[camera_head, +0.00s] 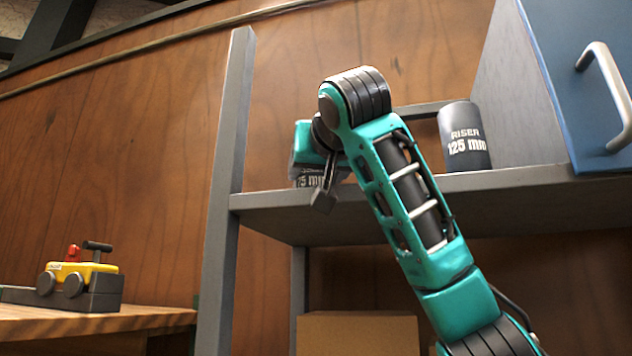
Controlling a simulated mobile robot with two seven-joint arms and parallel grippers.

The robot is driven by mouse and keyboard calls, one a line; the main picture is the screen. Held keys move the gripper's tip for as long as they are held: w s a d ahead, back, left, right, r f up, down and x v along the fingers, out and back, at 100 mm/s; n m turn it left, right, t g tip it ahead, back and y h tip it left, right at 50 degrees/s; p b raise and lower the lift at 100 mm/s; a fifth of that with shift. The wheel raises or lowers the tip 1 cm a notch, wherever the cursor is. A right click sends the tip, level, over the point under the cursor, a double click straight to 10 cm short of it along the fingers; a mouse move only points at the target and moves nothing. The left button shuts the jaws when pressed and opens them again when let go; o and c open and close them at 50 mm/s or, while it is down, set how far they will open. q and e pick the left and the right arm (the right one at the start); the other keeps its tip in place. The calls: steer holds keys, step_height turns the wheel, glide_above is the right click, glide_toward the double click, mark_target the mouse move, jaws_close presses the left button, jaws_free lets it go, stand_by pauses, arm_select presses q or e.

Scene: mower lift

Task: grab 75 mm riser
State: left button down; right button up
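A short dark riser (306,182) stands on the grey shelf (500,181) near its left post; only part of its label, ending in "5 mm", shows. My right gripper (322,192) is at this riser, with its teal body above and a dark finger in front of it. The gripper covers most of the riser, and I cannot tell whether the fingers are apart or closed on it. A taller dark riser marked "RISER 125 mm" (466,140) stands upright on the shelf to the right, apart from the gripper. My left gripper is out of view.
A blue cabinet door (585,80) with a metal handle (606,95) is at the right. A grey shelf post (228,190) rises left of my gripper. A yellow toy-like mower (80,275) is on a wooden bench (100,322). A cardboard box (357,335) is below the shelf.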

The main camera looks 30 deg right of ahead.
steer(key=c, duration=0.5)
steer(key=shift+o, duration=0.2)
steer(key=shift+r, duration=0.15)
